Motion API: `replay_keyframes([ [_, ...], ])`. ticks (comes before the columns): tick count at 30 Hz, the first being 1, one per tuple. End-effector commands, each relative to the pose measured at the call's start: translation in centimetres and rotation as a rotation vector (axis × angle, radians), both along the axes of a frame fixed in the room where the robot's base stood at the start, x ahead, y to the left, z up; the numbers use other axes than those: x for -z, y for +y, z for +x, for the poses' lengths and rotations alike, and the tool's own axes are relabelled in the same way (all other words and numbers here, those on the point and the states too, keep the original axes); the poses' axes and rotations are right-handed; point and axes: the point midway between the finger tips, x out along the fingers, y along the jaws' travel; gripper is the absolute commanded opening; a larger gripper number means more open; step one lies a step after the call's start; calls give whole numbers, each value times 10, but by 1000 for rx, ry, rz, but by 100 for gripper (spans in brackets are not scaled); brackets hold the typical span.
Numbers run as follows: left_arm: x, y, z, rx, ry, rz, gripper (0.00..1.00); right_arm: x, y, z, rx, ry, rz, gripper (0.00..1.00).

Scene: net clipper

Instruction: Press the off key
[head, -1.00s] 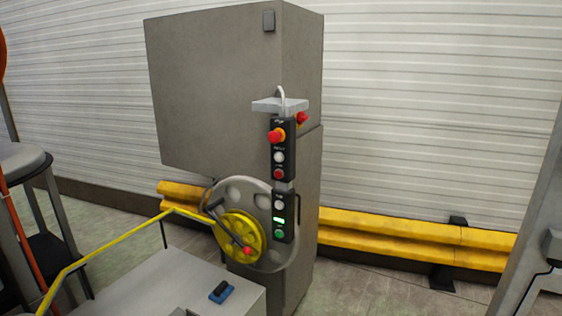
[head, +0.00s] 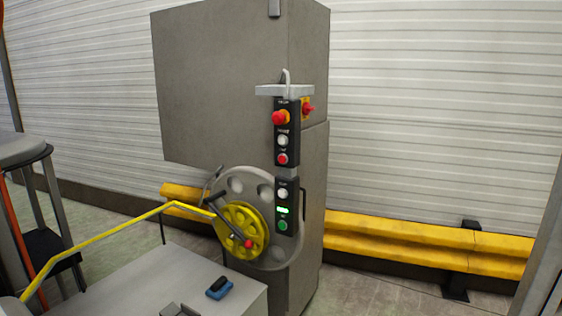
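A black control panel (head: 287,150) is mounted upright on the front edge of a tall grey machine cabinet (head: 225,85). The button labels are too small to read, so I cannot tell which is the off key. Neither of my grippers is in view.
A grey wheel with a yellow hub (head: 243,232) and crank stands left of the lower panel. A yellow rail (head: 110,243) and a grey table (head: 140,285) with a blue-black object (head: 219,288) are in front. A yellow barrier (head: 420,245) runs along the wall.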

Motion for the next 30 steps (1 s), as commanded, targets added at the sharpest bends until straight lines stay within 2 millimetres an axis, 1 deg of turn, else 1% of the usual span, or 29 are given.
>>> replay_keyframes([
  [1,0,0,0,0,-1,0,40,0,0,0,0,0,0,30],
  [2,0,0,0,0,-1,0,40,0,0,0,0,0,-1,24],
  [3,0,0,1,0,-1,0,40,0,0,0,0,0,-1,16],
  [5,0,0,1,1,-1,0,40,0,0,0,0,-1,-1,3],
  [6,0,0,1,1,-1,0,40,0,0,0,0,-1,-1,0],
  [30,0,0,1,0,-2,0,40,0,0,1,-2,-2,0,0],
])
